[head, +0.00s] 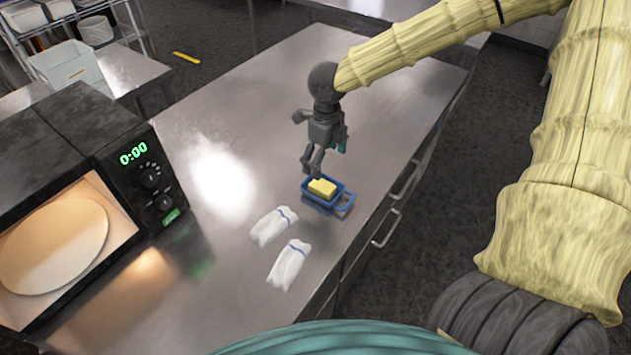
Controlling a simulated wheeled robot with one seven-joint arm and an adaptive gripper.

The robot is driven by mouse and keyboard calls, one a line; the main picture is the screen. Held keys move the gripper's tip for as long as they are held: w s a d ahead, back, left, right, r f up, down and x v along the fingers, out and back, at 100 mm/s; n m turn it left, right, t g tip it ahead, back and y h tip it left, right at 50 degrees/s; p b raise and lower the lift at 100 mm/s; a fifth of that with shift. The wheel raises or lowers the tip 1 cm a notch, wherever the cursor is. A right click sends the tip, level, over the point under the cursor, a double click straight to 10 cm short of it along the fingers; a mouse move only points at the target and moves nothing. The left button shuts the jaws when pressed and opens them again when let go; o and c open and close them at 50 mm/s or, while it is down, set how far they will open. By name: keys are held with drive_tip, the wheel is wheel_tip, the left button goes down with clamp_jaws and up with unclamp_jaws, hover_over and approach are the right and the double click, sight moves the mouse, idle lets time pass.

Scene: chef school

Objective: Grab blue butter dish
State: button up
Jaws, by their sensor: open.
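The blue butter dish (328,203) stands on the metal counter, near its right edge. It is a small blue tray with a loop handle on its right side, and a yellow block of butter (322,187) lies in it. My gripper (312,170) points down just above the far left side of the dish. It is open and holds nothing. From this view I cannot tell whether a fingertip touches the dish.
Two white folded cloths (285,250) with blue stripes lie on the counter (225,120), nearer than the dish. A black microwave (110,190) with its lit interior showing stands at the left. The counter behind my gripper is clear. Drawer handles (388,228) stick out from the counter's right side.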

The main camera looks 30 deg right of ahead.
sight(325, 186)
drive_tip(key=s+f, duration=0.1)
drive_tip(key=s, duration=0.1)
drive_tip(key=shift+s+f, duration=0.3)
drive_tip(key=shift+f, duration=0.05)
drive_tip(key=w+f, duration=0.2)
drive_tip(key=f, duration=0.1)
drive_tip(key=shift+w+a+p, duration=0.15)
drive_tip(key=shift+w+p, duration=0.05)
drive_tip(key=shift+p, duration=0.2)
drive_tip(key=shift+s+f+p, duration=0.1)
drive_tip(key=shift+s+p, duration=0.25)
drive_tip(key=shift+s, duration=0.4)
drive_tip(key=shift+s+a+f, duration=0.1)
drive_tip(key=shift+s+f, duration=0.1)
drive_tip(key=shift+f, duration=0.1)
drive_tip(key=shift+w+a+f+p, duration=0.1)
drive_tip(key=shift+w+f+p, duration=0.15)
drive_tip(key=shift+f, duration=0.3)
drive_tip(key=shift+w+a+f+p, duration=0.1)
drive_tip(key=shift+f+p, duration=0.1)
drive_tip(key=shift+f, duration=0.7)
drive_tip(key=shift+s+f, duration=0.2)
drive_tip(key=shift+f, duration=0.25)
drive_tip(key=shift+w, duration=0.1)
